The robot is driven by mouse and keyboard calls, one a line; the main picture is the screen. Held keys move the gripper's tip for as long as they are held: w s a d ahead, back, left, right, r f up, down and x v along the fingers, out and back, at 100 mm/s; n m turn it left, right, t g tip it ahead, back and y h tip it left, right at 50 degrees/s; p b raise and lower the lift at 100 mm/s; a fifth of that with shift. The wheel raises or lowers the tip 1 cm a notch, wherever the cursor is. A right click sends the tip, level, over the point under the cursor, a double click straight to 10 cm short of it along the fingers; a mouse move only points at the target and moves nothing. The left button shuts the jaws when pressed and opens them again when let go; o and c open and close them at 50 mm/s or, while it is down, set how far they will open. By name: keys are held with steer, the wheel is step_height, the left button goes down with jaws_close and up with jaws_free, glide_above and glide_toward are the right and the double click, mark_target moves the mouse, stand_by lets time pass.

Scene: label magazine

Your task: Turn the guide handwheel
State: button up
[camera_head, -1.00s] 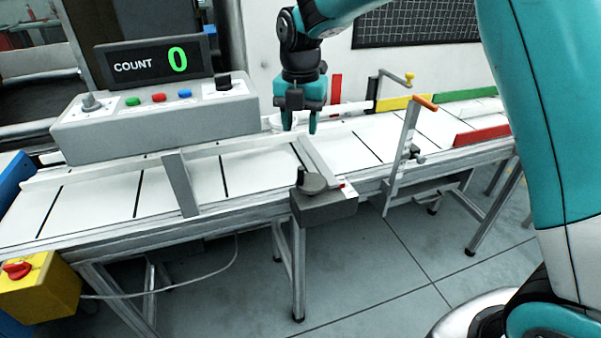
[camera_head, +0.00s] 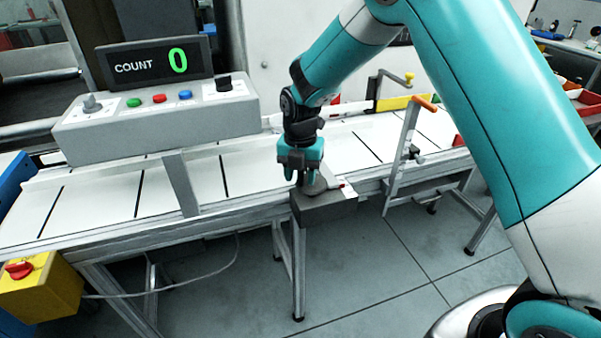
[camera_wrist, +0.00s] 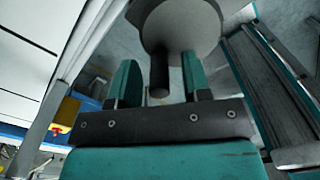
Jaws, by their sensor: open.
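The guide handwheel (camera_head: 322,182) is a grey disc on a dark grey block (camera_head: 325,207) at the conveyor's front edge. In the wrist view the disc (camera_wrist: 182,25) is at the top, and its dark upright knob (camera_wrist: 159,75) stands between my two teal fingers. My gripper (camera_head: 300,179) is right over the left part of the handwheel and hides part of it. It is open in the wrist view (camera_wrist: 160,72), with a gap visible on each side of the knob.
A grey control box (camera_head: 155,120) with a display (camera_head: 155,62) reading COUNT 0 stands at the left. A crank with an orange handle (camera_head: 425,102) rises right of the handwheel. A yellow box with a red switch (camera_head: 42,285) is at the lower left.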

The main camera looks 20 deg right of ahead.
jaws_close()
